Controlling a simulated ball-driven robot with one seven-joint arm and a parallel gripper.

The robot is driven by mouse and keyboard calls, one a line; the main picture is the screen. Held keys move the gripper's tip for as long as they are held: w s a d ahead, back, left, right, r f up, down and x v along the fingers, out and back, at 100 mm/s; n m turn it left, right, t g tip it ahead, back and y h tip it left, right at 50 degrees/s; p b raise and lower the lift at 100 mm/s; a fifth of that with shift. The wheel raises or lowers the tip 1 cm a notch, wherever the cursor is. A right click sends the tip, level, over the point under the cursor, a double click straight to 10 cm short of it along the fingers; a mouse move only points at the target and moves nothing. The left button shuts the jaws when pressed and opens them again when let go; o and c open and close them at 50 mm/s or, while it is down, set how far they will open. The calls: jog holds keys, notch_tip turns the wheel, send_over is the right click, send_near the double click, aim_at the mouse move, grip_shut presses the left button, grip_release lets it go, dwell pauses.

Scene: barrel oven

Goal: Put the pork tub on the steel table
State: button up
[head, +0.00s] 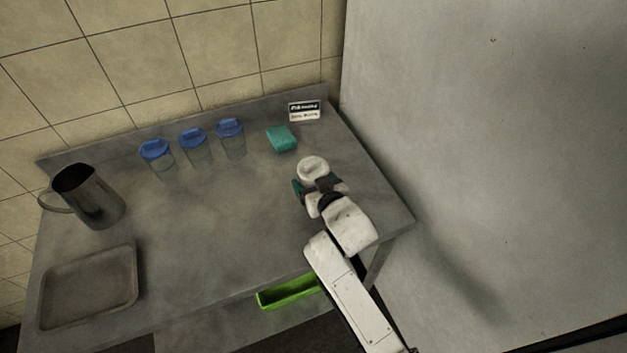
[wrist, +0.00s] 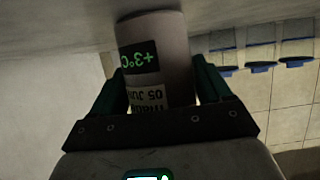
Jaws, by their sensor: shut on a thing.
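A pale tub with a white lid (head: 313,168) is held at the right part of the steel table (head: 225,215). In the wrist view the tub (wrist: 165,45) fills the space between the green fingers, with a dark "+3°C" label and a paler date label reading "05 JUN". The product name on it is not readable. My gripper (head: 320,185) is shut on the tub's sides; it also shows in the wrist view (wrist: 158,95). The tub's base is close to the tabletop, but I cannot tell whether it touches.
Several blue-lidded clear containers (head: 194,146), a teal block (head: 281,138) and a small sign (head: 304,110) stand along the back. A metal jug (head: 92,198) and tray (head: 90,287) are at left. A green bin (head: 288,291) sits below. The table's middle is clear.

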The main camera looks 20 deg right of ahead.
jog(key=shift+r, duration=0.1)
jog(key=o, duration=1.4)
jog(key=shift+f, duration=0.2)
jog(key=shift+r, duration=0.15)
jog(key=v, duration=1.2)
jog(key=shift+b, duration=0.35)
